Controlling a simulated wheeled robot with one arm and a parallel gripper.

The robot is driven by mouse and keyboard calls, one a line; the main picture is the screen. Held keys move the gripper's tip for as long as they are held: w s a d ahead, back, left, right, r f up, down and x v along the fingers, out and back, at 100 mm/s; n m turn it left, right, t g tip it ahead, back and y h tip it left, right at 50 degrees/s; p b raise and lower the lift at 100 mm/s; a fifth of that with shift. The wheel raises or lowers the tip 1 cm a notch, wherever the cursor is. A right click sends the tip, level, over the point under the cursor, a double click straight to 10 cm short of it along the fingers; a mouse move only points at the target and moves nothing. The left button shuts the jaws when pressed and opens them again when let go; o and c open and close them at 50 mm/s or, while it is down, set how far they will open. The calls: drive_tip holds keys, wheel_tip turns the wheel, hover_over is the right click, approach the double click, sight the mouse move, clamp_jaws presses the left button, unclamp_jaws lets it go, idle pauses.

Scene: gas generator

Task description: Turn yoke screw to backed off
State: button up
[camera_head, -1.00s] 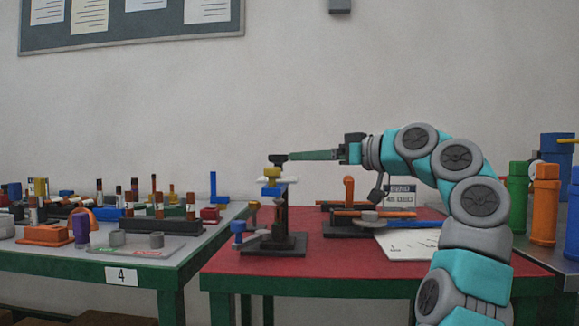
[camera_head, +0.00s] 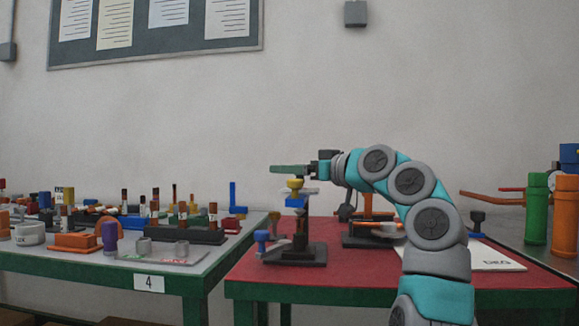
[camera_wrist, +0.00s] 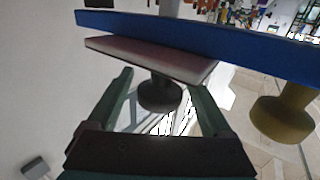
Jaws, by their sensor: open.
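A stand (camera_head: 297,252) with a black base is on the red table, with a blue yoke part (camera_head: 297,201), a pale bar and a yellow knob (camera_head: 295,183) near its top. My gripper (camera_head: 278,170) is level at the top of this stand, just above the yellow knob. In the wrist view my gripper (camera_wrist: 162,84) is open, with a dark round knob (camera_wrist: 160,97) between its fingers. The pale bar (camera_wrist: 150,58), the blue bar (camera_wrist: 200,38) and the yellow knob (camera_wrist: 283,115) lie beyond. I cannot tell whether a finger touches the dark knob.
The red table (camera_head: 360,285) also holds an orange post fixture (camera_head: 368,212) and a white card (camera_head: 490,256) on the right. A crowded green-edged table (camera_head: 200,265) stands at left. Green and orange cylinders (camera_head: 565,215) stand at far right.

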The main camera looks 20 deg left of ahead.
drive_tip(key=shift+w+a, duration=0.2)
drive_tip(key=shift+a, duration=0.3)
clamp_jaws()
idle(0.3)
drive_tip(key=shift+n+g+p, duration=0.3)
drive_tip(key=shift+p, duration=0.05)
drive_tip(key=shift+s+r+n+g+y+p, duration=0.15)
drive_tip(key=shift+n+g+p, duration=0.1)
drive_tip(key=shift+g+p, duration=0.15)
drive_tip(key=shift+r+n+g+y+p, duration=0.1)
drive_tip(key=shift+n+g+y+p, duration=0.05)
drive_tip(key=shift+n+g+p, duration=0.2)
drive_tip(key=shift+s+f+n+g+p, duration=0.2)
drive_tip(key=shift+n+g+p, duration=0.25)
drive_tip(key=shift+g, duration=0.3)
